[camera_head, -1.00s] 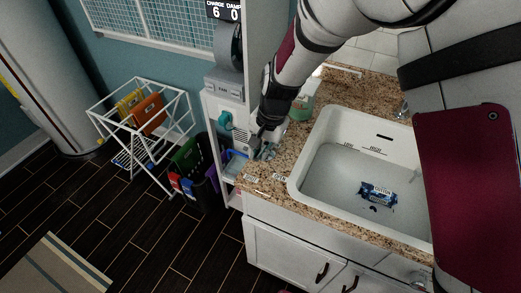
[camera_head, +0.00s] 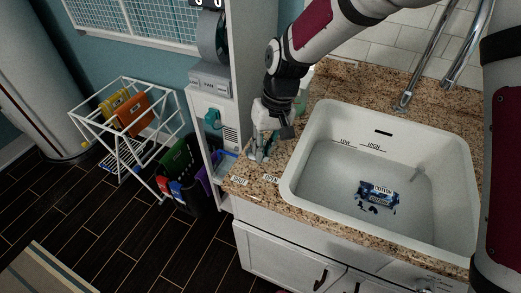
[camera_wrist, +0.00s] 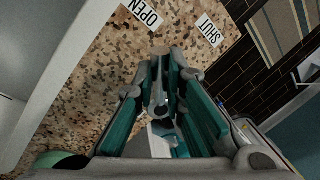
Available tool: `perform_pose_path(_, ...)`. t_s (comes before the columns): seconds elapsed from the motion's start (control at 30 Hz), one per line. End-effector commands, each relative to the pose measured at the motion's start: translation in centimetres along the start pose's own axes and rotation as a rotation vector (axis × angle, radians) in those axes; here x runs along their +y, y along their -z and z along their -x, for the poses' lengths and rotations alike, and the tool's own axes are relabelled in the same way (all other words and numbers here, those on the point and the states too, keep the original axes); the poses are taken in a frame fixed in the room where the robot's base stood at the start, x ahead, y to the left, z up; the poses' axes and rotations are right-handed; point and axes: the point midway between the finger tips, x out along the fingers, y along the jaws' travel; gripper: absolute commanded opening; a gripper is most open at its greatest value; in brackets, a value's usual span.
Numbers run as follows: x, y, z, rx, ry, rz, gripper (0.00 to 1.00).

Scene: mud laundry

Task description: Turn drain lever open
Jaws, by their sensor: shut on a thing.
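The drain lever (camera_wrist: 160,98) is a small grey piece at the counter's left end, seen between my finger pads in the wrist view. My gripper (camera_wrist: 166,80) has grey fingers with teal pads, and it is shut on the lever. In the head view my gripper (camera_head: 262,150) points down at the counter left of the sink and hides most of the lever. An OPEN label (camera_wrist: 144,13) and a SHUT label (camera_wrist: 208,28) lie on the counter just beyond the fingertips. The lever's exact angle between the labels is hard to tell.
A white sink (camera_head: 300,150) holds a blue packet (camera_head: 377,192). A chrome faucet (camera_head: 410,85) stands behind it. A green bottle (camera_head: 303,97) is close behind my gripper. A tall grey cabinet (camera_head: 255,60) stands left. A drying rack (camera_head: 130,120) and bins are on the floor.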

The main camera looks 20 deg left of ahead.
Motion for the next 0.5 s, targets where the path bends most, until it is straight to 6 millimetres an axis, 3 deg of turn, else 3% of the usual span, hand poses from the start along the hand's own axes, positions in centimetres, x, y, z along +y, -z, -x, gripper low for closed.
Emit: perform_pose_path(0.5, 1.20, 0.30, 0.18, -0.047, -0.001, 0.243, 0.00)
